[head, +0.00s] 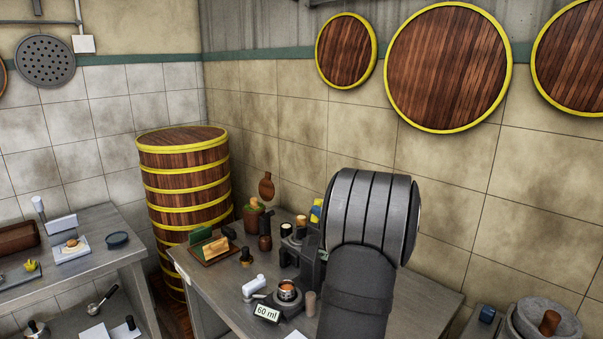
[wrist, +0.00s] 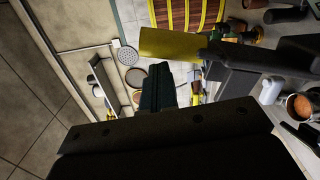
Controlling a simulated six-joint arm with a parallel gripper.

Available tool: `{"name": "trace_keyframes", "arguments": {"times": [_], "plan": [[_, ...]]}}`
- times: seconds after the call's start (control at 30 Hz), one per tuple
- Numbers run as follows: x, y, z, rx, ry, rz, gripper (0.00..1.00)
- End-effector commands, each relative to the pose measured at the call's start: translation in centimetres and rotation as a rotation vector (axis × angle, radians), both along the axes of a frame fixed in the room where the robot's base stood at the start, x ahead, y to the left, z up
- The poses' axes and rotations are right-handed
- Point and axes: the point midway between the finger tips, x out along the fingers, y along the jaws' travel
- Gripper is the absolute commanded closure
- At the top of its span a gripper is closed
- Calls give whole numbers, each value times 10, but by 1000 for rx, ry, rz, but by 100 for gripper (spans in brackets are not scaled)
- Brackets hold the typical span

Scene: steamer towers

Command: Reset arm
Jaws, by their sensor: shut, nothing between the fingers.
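My arm (head: 365,240) stands large and dark in the head view, right of centre, in front of the middle table. It hides part of that table, and my gripper is hidden there. In the wrist view my gripper (wrist: 157,88) shows as dark finger parts rising from a wide bolted bar. It is shut and empty. It is held up in the air, with the room tilted sideways behind it.
The metal table (head: 420,292) carries a grey machine (head: 300,255), a metal cup with brown content (head: 288,290), a "60 ml" sign (head: 267,313) and a wooden holder (head: 212,247). A steamer tower (head: 187,190) stands behind. Stone bowls (head: 545,320) are at right.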

Motion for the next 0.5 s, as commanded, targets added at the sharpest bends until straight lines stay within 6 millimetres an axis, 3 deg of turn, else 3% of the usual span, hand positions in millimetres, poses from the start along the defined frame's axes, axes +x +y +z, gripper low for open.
{"name": "trace_keyframes", "arguments": {"times": [0.33, 0.5], "plan": [[0, -1, 1, 0, -1, -5, 100], [-12, 7, 5, 0, 0, -2, 100]]}}
